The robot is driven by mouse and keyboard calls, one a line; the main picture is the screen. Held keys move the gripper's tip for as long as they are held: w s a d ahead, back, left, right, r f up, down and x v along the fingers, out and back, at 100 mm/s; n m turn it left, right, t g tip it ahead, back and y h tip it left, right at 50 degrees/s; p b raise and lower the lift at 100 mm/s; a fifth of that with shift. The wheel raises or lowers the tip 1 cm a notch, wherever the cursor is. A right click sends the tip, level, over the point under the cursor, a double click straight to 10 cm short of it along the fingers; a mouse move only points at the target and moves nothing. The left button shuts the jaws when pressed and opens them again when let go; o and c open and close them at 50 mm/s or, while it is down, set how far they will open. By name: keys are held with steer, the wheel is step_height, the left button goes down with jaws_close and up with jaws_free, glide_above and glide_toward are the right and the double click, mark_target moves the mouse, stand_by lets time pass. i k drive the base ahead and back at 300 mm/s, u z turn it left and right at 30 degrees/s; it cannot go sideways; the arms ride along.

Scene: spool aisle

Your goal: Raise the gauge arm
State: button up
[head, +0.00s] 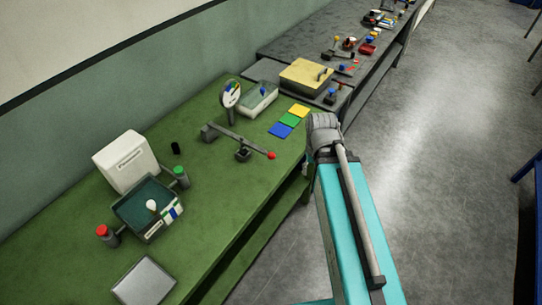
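The gauge arm (236,139) is a dark grey bar on the green table, with a red ball (271,156) at its right end. Its left end meets a dark grey block (209,131). A small dark grey piece (243,154) sits close to the bar near its middle. The bar looks low over the table, but its exact tilt is hard to tell. A round white dial (231,93) with coloured marks stands on a post just behind it. My gripper does not show; only a grey and teal part of my arm is visible, right of the table.
The green table (75,245) holds a white box (126,161), a dark green tray (134,209), green and red knobs and a grey plate (144,281). Yellow, green and blue squares (289,121) lie right of the gauge arm. A grey bench extends behind. Floor (440,180) at right is clear.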

mark_target(271, 155)
steer(key=u, duration=0.05)
steer(key=k, duration=1.3)
steer(key=u, duration=0.95)
steer(key=i, duration=1)
